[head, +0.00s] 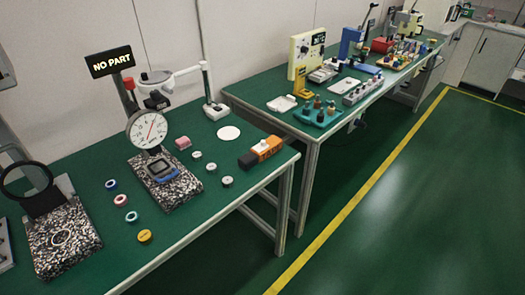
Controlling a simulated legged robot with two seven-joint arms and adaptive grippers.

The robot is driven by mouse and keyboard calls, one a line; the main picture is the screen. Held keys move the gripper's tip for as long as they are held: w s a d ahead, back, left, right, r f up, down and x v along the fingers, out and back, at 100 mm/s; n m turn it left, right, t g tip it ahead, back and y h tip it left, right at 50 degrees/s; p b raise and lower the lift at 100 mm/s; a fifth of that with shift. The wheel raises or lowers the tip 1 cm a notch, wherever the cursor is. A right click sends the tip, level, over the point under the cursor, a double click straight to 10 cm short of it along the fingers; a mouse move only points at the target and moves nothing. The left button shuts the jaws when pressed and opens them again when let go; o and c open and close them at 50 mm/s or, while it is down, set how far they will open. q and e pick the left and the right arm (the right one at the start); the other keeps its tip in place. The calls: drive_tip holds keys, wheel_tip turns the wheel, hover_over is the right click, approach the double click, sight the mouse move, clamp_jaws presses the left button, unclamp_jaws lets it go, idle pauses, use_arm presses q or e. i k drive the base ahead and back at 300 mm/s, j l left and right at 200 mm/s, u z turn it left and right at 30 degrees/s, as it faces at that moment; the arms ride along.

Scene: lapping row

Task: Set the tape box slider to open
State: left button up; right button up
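An orange and dark box (270,151) lies near the right front edge of the near green bench. It looks like the tape box, though no label on it can be read. A small pale knob (264,144) sits on its top and may be the slider. Whether the slider is open or closed cannot be told at this size. Neither of my grippers is in view, and nothing touches the box.
The near bench (215,210) also holds a dial gauge (147,130) on a speckled base, a magnifier (27,180), several small rings and a white disc (229,132). A "NO PART" sign (110,61) stands behind. A second bench with tools stands beyond; the floor at right is clear.

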sight(259, 148)
drive_tip(key=i+l+u, duration=0.15)
drive_tip(key=i+l, duration=0.2)
drive_tip(key=i, duration=0.2)
drive_tip(key=i+l+u, duration=0.15)
drive_tip(key=i+l, duration=0.2)
drive_tip(key=i, duration=0.15)
